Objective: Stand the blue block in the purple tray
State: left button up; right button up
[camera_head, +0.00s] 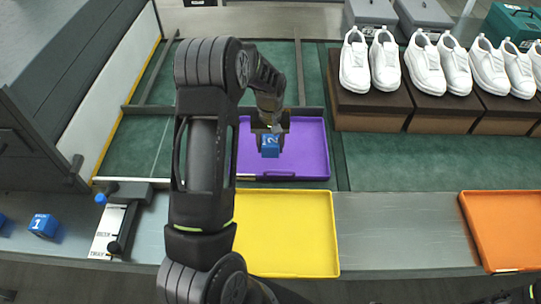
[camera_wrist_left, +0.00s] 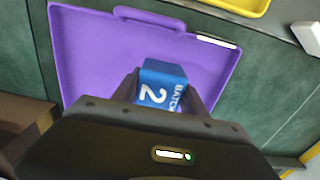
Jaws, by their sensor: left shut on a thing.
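The blue block (camera_head: 270,146), marked with a white 2, is between the fingers of my left gripper (camera_head: 270,140), which is shut on it. In the left wrist view the block (camera_wrist_left: 162,84) also shows "BATCH" lettering, with dark fingers on both sides of it. The purple tray (camera_head: 310,155) lies behind the yellow tray. The block is over the tray's middle; I cannot tell whether it touches the tray floor. The tray fills much of the left wrist view (camera_wrist_left: 90,50). Only a bit of my right arm shows at the lower right corner.
A yellow tray (camera_head: 300,235) is in front of the purple one, and an orange tray (camera_head: 505,225) is at right. White shoes (camera_head: 425,65) stand on brown boxes (camera_head: 375,115). Another blue block (camera_head: 43,225) and a labelled dark device (camera_head: 115,225) are at left.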

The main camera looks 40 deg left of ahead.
aim_at(270, 141)
pick_arm(q)
notch_tip(270, 141, down, 5)
jog(key=b, duration=0.2)
jog(key=shift+b, duration=0.4)
jog(key=shift+f, duration=0.15)
jog(key=o, duration=1.5)
jog(key=shift+c, duration=0.2)
notch_tip(270, 141, up, 12)
jog(key=p, duration=0.6)
jog(key=shift+f, duration=0.15)
jog(key=shift+r+p, duration=0.3)
jog(key=shift+r, duration=0.05)
